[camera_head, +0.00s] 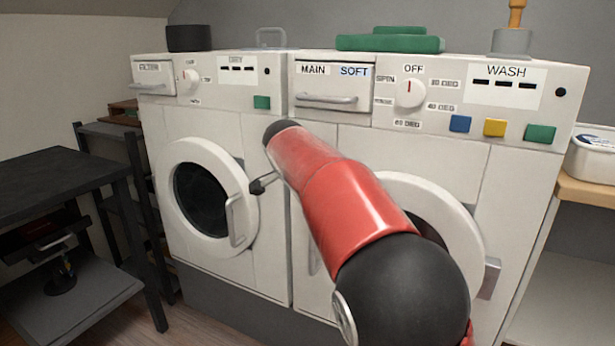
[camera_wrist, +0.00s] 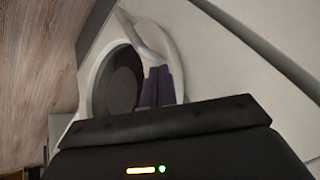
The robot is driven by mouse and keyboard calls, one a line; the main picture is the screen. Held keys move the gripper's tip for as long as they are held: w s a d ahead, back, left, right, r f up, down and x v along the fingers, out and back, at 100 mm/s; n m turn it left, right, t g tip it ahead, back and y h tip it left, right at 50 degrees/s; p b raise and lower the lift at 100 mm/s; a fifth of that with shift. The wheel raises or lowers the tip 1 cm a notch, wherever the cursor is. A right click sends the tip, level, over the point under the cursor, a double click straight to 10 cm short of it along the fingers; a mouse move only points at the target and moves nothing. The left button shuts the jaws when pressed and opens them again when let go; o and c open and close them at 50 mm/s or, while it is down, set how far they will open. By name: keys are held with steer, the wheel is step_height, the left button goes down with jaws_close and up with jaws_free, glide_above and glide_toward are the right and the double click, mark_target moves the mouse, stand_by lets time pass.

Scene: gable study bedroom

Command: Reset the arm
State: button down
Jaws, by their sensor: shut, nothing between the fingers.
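My gripper (camera_wrist: 165,122) shows as a dark block across the bottom of the wrist view, shut with nothing held. My red and black arm (camera_head: 350,200) reaches across the washing machine front in the head view. A small dark piece on a thin rod sticks out left of the arm; I cannot tell whether it is part of my gripper. The wrist view is turned sideways and faces a round machine opening (camera_wrist: 120,80) with something dark purple beside it. Gripper and opening look apart.
The dryer (camera_head: 215,200) has its round door shut. The washer (camera_head: 520,150) stands to its right, its round door partly hidden by my arm. Green folded cloths (camera_head: 390,42) lie on top. A dark table (camera_head: 60,180) is at left, a wooden shelf (camera_head: 590,192) at right.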

steer(key=s+d+r+n+g+y, duration=0.15)
steer(key=s+d+n, duration=0.35)
steer(key=s+d, duration=0.95)
steer(key=s+d+f+n, duration=0.2)
steer(key=s+f, duration=0.3)
steer(key=s, duration=0.5)
steer(key=s+d+f+n, duration=0.3)
steer(key=s+f+n, duration=0.1)
steer(key=s, duration=0.7)
steer(key=shift+s+f+t, duration=0.25)
steer(key=shift+f+t, duration=0.1)
steer(key=shift+f, duration=0.3)
steer(key=c, duration=2.2)
jaws_free()
